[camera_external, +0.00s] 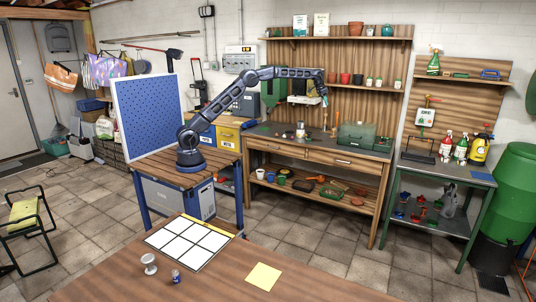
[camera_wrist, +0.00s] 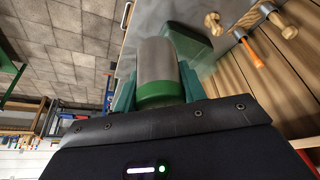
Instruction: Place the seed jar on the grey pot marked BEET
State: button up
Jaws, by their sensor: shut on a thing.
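My gripper (camera_external: 325,97) is at the end of my outstretched arm, in the air above the rear workbench in the external view. In the wrist view its teal fingers (camera_wrist: 157,95) are shut on a jar with a greyish body and a green lid (camera_wrist: 157,72), which I take as the seed jar. The lid end faces the wrist camera. In the external view the jar is too small to make out clearly. No BEET lettering is readable in either view, so I cannot tell which pot is the grey one.
The rear workbench (camera_external: 280,137) carries a small metallic item (camera_external: 300,130) and a green box (camera_external: 362,137). Pots (camera_external: 345,78) stand on the wall shelf behind. Wooden-handled tools (camera_wrist: 248,45) show in the wrist view. The front table (camera_external: 220,275) has free room at right.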

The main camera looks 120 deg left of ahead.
jog(key=s+a+r+n+g, duration=0.1)
jog(key=s+a+n, duration=0.1)
jog(key=s+a, duration=0.8)
jog(key=s+a+r+n, duration=0.15)
jog(key=s+a, duration=0.35)
jog(key=s, duration=0.9)
jog(key=shift+y, duration=0.4)
notch_tip(320, 180, down, 20)
jog(key=shift+a+r, duration=0.1)
jog(key=shift+a, duration=0.05)
jog(key=shift+f, duration=0.25)
jog(key=o, duration=1)
jog(key=shift+r, duration=0.1)
jog(key=v, duration=1.2)
